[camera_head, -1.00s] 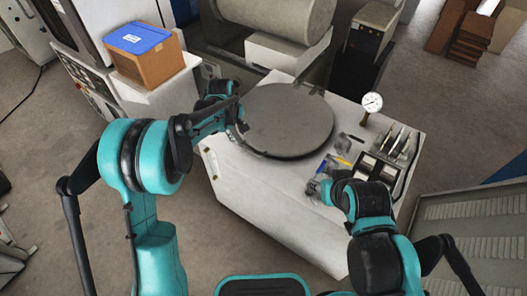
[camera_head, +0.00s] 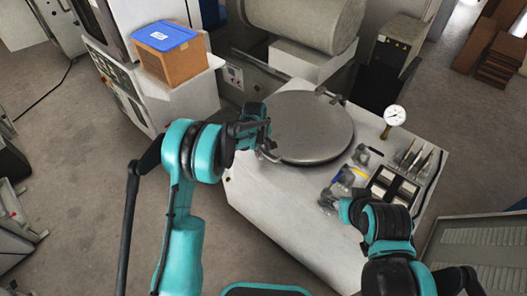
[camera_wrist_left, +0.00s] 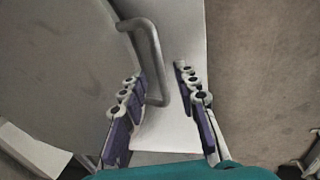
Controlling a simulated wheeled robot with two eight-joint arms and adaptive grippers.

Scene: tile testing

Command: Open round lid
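The round lid (camera_head: 312,127) is a dark grey disc lying flat on the white cabinet (camera_head: 285,215). Its bent bar handle (camera_head: 268,155) sticks out at the lid's left edge. In the left wrist view the lid (camera_wrist_left: 50,60) fills the left side, and the handle (camera_wrist_left: 145,45) reaches down between my fingers. My left gripper (camera_head: 264,140) is at the handle; in the wrist view its two fingers (camera_wrist_left: 163,100) stand apart, open, either side of the handle's lower end. My right gripper (camera_head: 330,202) is low over the cabinet's front right; its fingers are too small to read.
A dial gauge (camera_head: 395,116) stands right of the lid. Small tools with blue and yellow parts (camera_head: 346,177) and a dark-framed panel (camera_head: 388,185) lie near my right gripper. A cardboard box with blue lid (camera_head: 170,55) sits at the upper left. A large cylinder (camera_head: 305,22) is behind.

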